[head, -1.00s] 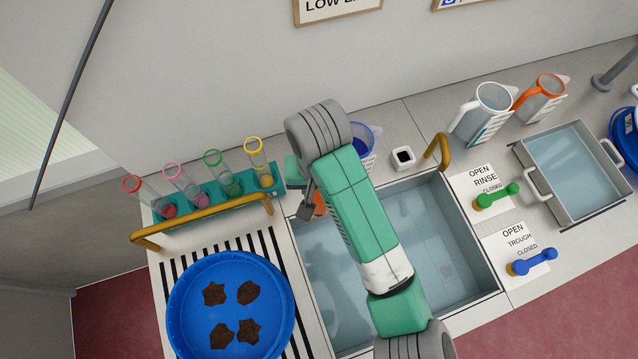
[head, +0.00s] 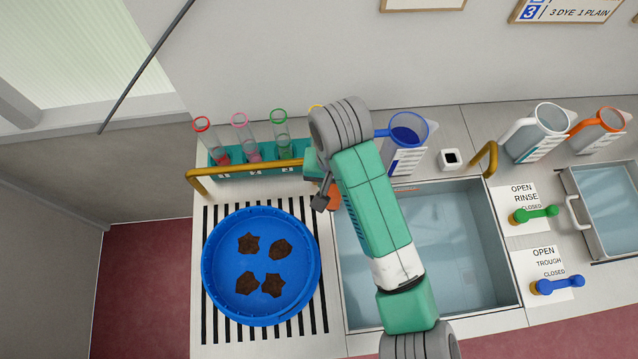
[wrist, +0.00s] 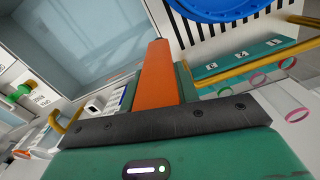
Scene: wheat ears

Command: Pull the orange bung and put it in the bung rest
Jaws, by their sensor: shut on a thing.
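The orange bung (wrist: 158,75) is between the fingers of my gripper (wrist: 160,88) in the wrist view, and my gripper is shut on it. In the head view the bung (head: 334,197) shows only as a small orange patch, mostly hidden by my arm. My gripper (head: 325,190) is by the left edge of the trough (head: 465,250), near the striped drainboard. A small white block with a dark square opening (head: 451,158) stands behind the trough and may be the bung rest. The trough holds clear-looking water.
A blue basin (head: 312,285) with several brown pieces stands on the drainboard. A teal rack (head: 218,172) of tubes is behind a brass rail (head: 230,172). A blue-handled jug (head: 405,145) and a brass spout (head: 487,160) stand behind the trough. Green (head: 535,214) and blue (head: 560,285) levers are at right.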

